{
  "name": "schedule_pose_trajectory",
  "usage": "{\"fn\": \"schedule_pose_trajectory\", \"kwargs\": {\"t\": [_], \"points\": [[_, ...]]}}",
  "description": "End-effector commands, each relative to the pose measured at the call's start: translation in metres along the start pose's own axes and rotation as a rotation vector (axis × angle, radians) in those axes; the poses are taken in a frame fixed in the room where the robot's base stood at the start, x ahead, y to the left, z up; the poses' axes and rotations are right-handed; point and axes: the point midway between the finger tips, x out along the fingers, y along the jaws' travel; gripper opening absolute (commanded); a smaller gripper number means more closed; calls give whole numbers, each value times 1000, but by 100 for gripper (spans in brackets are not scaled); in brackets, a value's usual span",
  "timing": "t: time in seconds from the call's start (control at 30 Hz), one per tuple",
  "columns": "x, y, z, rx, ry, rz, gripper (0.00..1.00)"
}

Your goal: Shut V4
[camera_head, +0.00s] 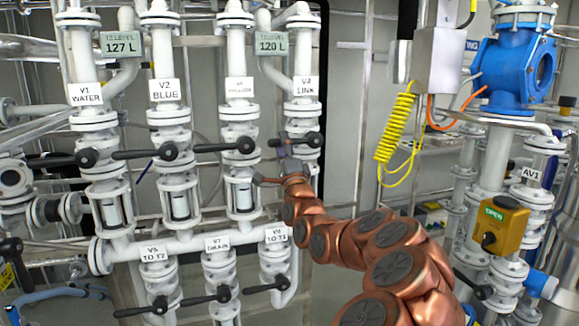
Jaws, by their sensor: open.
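The V4 valve, labelled "V4 LINK" (306,86), is on the rightmost of the white vertical pipes. Its black lever (314,139) lies roughly level across the pipe, reaching left from the hub. My gripper (275,160), at the end of my copper arm, is open just below and in front of the lever's left part. The gripper partly hides the lever and the pipe below it. I cannot tell whether the fingers touch the lever.
V1 (86,94), V2 (166,90) and a third valve (239,88) stand left, their levers also level. V5 (153,253), V7 (217,244) and V8 (276,235) sit below. A yellow box marked OPEN (502,222) and a coiled yellow hose (395,127) are right.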

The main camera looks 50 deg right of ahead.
Motion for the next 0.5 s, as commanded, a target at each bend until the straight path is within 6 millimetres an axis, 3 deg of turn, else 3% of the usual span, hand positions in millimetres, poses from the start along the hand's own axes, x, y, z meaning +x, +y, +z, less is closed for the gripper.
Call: {"fn": "schedule_pose_trajectory", "kwargs": {"t": [0.5], "points": [[-59, -1, -2, -2, 3, -1, 48]]}}
